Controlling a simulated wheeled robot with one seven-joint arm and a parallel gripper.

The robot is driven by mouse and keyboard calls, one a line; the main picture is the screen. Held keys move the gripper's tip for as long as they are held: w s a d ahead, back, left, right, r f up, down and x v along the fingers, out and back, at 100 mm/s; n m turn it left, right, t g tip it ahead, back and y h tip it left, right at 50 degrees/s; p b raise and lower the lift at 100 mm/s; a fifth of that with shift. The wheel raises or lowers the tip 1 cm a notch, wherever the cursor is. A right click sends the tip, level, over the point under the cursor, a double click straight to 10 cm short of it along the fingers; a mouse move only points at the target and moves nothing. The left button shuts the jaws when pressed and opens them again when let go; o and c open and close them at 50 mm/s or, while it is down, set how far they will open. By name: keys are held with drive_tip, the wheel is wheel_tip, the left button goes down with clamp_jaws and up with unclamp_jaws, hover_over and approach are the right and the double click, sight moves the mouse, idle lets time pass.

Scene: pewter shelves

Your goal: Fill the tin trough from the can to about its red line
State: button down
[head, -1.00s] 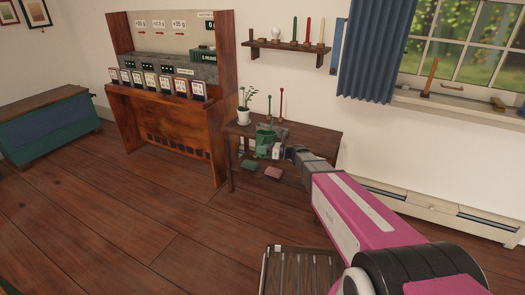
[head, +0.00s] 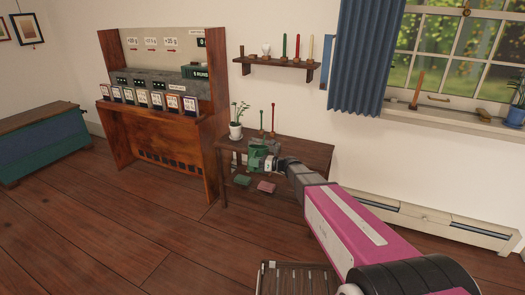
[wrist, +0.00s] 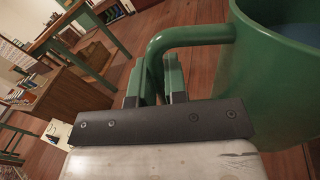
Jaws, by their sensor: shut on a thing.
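A green watering can (head: 257,155) is in front of the small dark table in the head view. My gripper (head: 281,162) is beside its right side. In the wrist view the can's wall (wrist: 275,85) fills the right side, and a bluish surface shows inside its rim. My gripper (wrist: 164,85) is shut on the can's curved green handle (wrist: 190,37). Whether the can is clear of the tabletop cannot be told. I cannot make out the tin trough or its red line in either view.
The small table (head: 300,148) holds a potted plant (head: 236,128) and thin candlesticks (head: 273,120) close behind the can. A tall wooden cabinet (head: 175,135) stands to the left. A wall shelf (head: 275,61) is above. A green box (head: 242,180) and a pink box (head: 266,187) are below the tabletop.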

sight(254, 153)
drive_tip(key=shift+w+r+m, duration=0.2)
drive_tip(key=shift+r+m, duration=0.4)
drive_tip(key=shift+r, duration=1.05)
drive_tip(key=shift+w+r+m, duration=0.2)
drive_tip(key=shift+r+m, duration=0.4)
drive_tip(key=shift+r, duration=1)
idle(4.8)
